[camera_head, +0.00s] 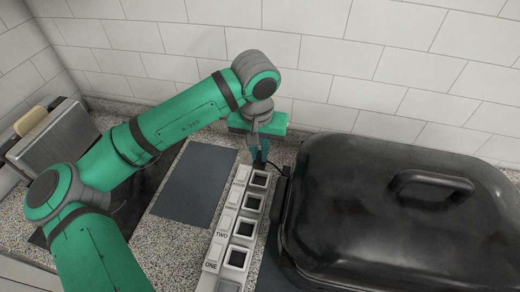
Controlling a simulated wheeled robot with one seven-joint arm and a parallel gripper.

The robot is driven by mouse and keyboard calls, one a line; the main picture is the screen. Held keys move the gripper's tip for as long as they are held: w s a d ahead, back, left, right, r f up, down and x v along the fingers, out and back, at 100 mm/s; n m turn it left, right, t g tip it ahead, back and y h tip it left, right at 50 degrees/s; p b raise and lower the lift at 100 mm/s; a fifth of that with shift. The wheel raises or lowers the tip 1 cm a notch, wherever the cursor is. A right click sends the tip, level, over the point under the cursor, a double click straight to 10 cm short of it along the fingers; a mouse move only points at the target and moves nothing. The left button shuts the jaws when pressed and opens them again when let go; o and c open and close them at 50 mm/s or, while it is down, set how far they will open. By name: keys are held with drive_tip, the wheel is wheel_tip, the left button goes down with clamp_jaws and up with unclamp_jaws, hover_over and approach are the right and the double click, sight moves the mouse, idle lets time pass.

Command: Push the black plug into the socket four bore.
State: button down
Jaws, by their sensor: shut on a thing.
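A pale socket strip (222,250) runs away from me along the counter, with ONE at the near end and TWO behind it. The farther labels are too small to read surely. Its farthest square bore (260,178), the fourth from ONE, looks dark and open. My gripper (260,158) points down at the far end of the strip, just behind that bore. It is shut on the black plug (262,161), which is small and partly hidden by the fingers. I cannot tell whether the plug touches the strip.
A big black lidded roaster (400,220) stands close to the strip's right side. A dark cord (274,168) shows between them. A grey mat (196,183) lies to the left. A metal toaster-like box (55,140) is at far left. The tiled wall (320,60) is behind.

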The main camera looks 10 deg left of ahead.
sight(260, 166)
drive_tip(key=shift+s+f, duration=0.1)
drive_tip(key=shift+f, duration=2.8)
drive_tip(key=shift+f, duration=1.4)
drive_tip(key=c, duration=1.7)
unclamp_jaws()
drive_tip(key=r, duration=0.3)
drive_tip(key=s+r, duration=0.1)
drive_tip(key=r, duration=0.6)
drive_tip(key=shift+s+r, duration=0.15)
drive_tip(key=shift+r, duration=0.2)
